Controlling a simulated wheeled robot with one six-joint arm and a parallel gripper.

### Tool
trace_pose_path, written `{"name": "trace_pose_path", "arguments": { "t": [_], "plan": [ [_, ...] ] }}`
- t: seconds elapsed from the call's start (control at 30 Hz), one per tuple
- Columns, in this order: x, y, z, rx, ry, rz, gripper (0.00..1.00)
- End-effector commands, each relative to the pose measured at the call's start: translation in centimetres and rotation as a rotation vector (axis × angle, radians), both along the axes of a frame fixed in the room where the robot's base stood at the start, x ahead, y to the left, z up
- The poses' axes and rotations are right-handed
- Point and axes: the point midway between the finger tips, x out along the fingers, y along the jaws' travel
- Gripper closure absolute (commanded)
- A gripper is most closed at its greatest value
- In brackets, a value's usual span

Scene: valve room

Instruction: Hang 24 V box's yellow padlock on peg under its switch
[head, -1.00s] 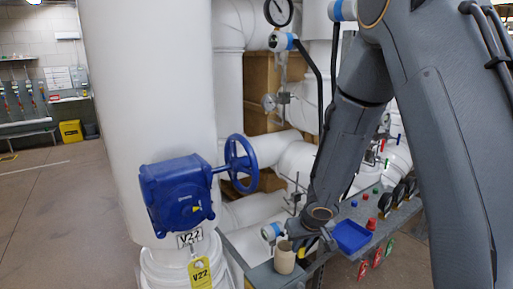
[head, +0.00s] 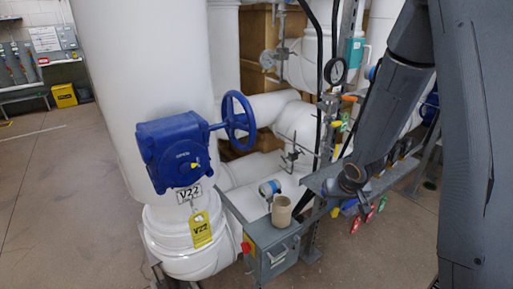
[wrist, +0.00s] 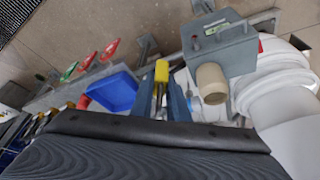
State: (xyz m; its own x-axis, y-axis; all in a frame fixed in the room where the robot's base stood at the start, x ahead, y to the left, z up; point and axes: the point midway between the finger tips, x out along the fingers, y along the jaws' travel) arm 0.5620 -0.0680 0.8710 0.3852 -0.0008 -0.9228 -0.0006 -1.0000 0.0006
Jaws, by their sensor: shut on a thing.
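My gripper (wrist: 163,100) is shut on a yellow padlock (wrist: 162,71), whose yellow body sticks out beyond the fingertips in the wrist view. In the head view my gripper (head: 349,200) is small and partly hidden by my arm, with a bit of yellow at its end. A grey box (head: 270,248) with a handle-like part on its front stands to its left, apart from it. The box also shows in the wrist view (wrist: 222,52), at upper right of the padlock. Its lettering is too small to read, and I cannot make out a peg.
A beige cup (head: 281,211) is on top of the grey box. A blue tray (wrist: 112,92) and hanging red and green tags (wrist: 110,50) lie left of the padlock in the wrist view. Blue valve V22 (head: 172,153) with a yellow tag (head: 201,229) stands at left.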

Motion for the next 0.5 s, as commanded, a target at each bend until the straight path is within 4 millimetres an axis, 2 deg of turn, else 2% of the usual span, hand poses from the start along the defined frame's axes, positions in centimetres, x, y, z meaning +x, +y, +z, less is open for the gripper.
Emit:
{"name": "trace_pose_path", "arguments": {
  "t": [0.13,0.27,0.37,0.5],
  "plan": [
    [0.2,0.4,-0.1,-0.001,-0.001,0.012,1.00],
    [1.2,2.9,-0.6,-0.001,-0.003,0.077,1.00],
    [2.3,6.6,-1.3,0.000,-0.005,0.169,1.00],
    [3.5,12.8,-2.6,-0.001,-0.005,0.319,1.00]
  ]
}}
